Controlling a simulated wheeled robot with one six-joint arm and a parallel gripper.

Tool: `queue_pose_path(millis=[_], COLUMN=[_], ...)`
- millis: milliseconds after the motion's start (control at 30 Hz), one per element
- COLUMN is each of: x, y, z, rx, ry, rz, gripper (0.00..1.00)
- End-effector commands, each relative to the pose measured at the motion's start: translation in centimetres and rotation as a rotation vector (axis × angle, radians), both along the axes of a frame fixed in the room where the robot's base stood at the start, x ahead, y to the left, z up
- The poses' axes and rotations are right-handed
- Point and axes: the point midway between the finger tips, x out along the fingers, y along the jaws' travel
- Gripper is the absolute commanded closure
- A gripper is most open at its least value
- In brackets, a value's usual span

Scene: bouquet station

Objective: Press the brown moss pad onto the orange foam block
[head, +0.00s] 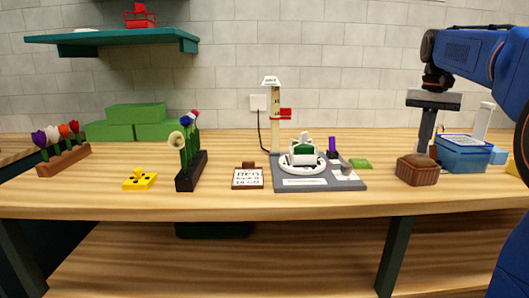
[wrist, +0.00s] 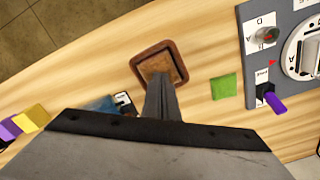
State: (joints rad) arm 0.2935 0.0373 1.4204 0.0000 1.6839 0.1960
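A brown basket (head: 416,170) stands on the table at the right. The wrist view looks down into the square basket (wrist: 140,66), which has an orange-brown, rough surface (wrist: 155,62) inside. I cannot tell whether that surface is the moss pad or the foam block; neither shows clearly as a separate piece. My gripper (head: 424,146) points down just above or behind the basket. In the wrist view its fingers (wrist: 161,82) look closed together, with the tips over the basket's near side. Nothing is clearly seen between them.
A green pad (head: 360,163) lies left of the basket, beside the grey station board (head: 320,184). A blue box (head: 464,155) stands close on the right. A yellow block (head: 140,181) and flower stands are farther left. Bare table lies in front of the basket.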

Motion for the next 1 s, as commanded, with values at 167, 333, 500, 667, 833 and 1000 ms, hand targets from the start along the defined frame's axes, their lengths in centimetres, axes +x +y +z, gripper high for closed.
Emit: queue_pose_path(millis=[167,333,500,667,833,1000], x=[0.0,0.0,0.0,0.0,0.0,0.0], y=[0.0,0.0,0.0,0.0,0.0,0.0], z=[0.0,-0.3,-0.7,-1.1,-1.5,-1.6], rx=[0.000,0.000,0.000,0.000,0.000,0.001], ry=[0.000,0.001,0.001,0.000,0.001,0.003], rz=[0.000,0.000,0.000,0.000,0.000,0.000], gripper=[1.00,1.00,1.00,1.00,1.00,1.00])
